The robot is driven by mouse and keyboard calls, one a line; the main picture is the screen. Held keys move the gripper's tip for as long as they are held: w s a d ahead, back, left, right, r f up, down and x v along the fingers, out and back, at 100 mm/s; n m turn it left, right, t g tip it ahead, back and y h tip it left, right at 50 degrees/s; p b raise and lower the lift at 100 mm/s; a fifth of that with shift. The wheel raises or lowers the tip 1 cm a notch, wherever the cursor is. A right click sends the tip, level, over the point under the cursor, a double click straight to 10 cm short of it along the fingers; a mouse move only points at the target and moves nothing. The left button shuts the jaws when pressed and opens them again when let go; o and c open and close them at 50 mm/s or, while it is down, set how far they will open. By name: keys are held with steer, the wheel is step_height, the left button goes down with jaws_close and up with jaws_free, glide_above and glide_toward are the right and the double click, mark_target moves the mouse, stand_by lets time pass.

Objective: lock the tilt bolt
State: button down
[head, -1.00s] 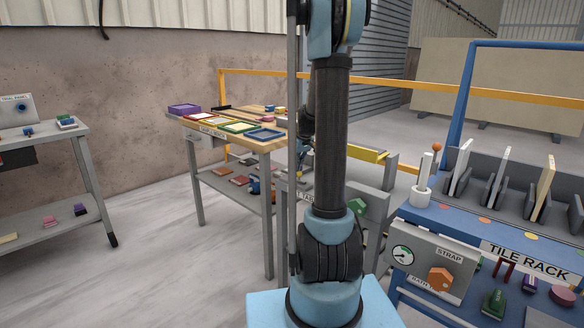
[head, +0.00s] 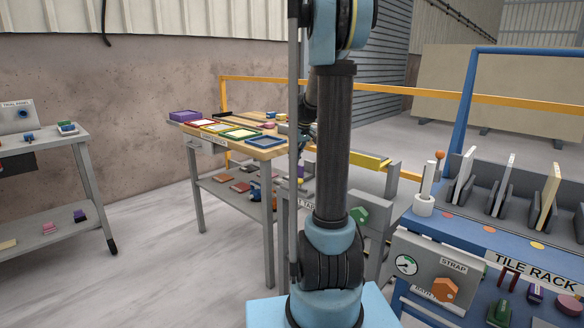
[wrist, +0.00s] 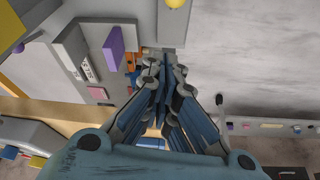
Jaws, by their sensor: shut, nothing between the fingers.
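The grey tilt table (head: 378,178), its label partly hidden, stands behind my arm, with a yellow bar along its top and a green knob (head: 358,215) on its front. In the wrist view, a grey panel (wrist: 70,45) carries two white labels and a purple block (wrist: 113,47). I cannot tell for certain which part is the tilt bolt. My gripper (wrist: 163,62) is shut and empty, its fingertips to the right of the purple block in the picture; contact cannot be judged. In the head view my arm mostly hides the gripper.
A wooden table (head: 262,152) with coloured frames stands left of the tilt table. The blue tile rack (head: 460,220) with upright tiles is at right, a strap panel (head: 430,265) before it. A grey cart (head: 45,150) stands far left. Floor between is clear.

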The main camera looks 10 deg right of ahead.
steer(key=shift+v, duration=1.8)
steer(key=shift+s, duration=0.1)
steer(key=s+a+f+m+g+h, duration=0.1)
steer(key=s+a+f+m, duration=0.15)
steer(key=s, duration=1.25)
steer(key=s+a+f+m, duration=0.1)
steer(key=s+a+f, duration=0.15)
steer(key=s, duration=1.25)
steer(key=s+f+m, duration=0.1)
steer(key=s+f, duration=0.6)
steer(key=s, duration=0.3)
steer(key=shift+d+f+h, duration=0.3)
steer(key=shift+f, duration=0.05)
